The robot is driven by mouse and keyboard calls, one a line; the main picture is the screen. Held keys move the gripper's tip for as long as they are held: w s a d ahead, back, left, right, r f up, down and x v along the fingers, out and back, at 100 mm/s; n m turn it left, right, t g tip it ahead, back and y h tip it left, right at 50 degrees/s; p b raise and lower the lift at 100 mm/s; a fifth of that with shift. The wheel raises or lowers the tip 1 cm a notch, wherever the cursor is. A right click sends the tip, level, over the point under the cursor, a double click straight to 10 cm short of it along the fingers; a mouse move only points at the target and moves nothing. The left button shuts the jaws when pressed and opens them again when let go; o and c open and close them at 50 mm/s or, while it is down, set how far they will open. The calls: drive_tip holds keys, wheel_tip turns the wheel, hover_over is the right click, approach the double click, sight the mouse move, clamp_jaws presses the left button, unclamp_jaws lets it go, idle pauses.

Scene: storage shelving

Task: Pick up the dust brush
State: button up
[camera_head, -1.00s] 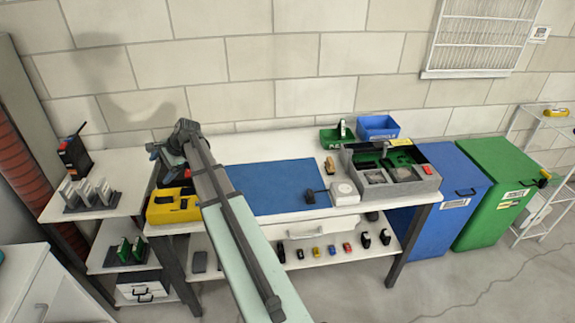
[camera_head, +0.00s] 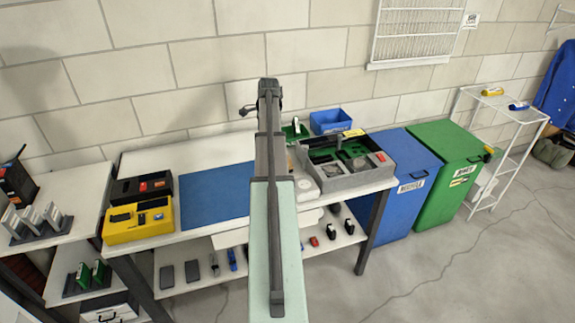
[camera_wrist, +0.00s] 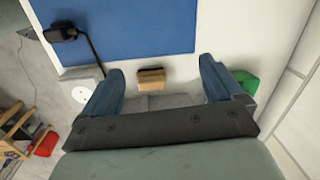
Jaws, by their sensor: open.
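A small block with a tan side and darker top, which looks like the dust brush (camera_wrist: 151,79), lies on the white tabletop in the wrist view. It sits between my gripper's two blue fingers (camera_wrist: 162,68) as seen from above, nearer the left one, with clear space on both sides. My gripper is open and empty. In the head view my gripper (camera_head: 267,95) is over the back of the bench, and my own arm hides the brush there. I cannot tell the height of the fingers above it.
A blue mat (camera_head: 214,194) lies left of my arm. The grey compartment tray (camera_head: 345,180) stands right, with a green bin (camera_wrist: 246,82) near the wall. A white round puck (camera_wrist: 82,93) and a black corded device (camera_wrist: 62,32) lie near the brush. A blue bin (camera_head: 331,121) stands behind.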

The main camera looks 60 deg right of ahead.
drive_tip(key=s+d+m+g, duration=0.1)
drive_tip(key=s+d, duration=0.3)
drive_tip(key=s, duration=0.3)
wheel_tip(320, 180, down, 7)
drive_tip(key=shift+f, duration=0.15)
drive_tip(key=shift+w+d+f, duration=0.1)
drive_tip(key=shift+w+f, duration=0.05)
drive_tip(key=shift+f, duration=2.7)
drive_tip(key=c, duration=1)
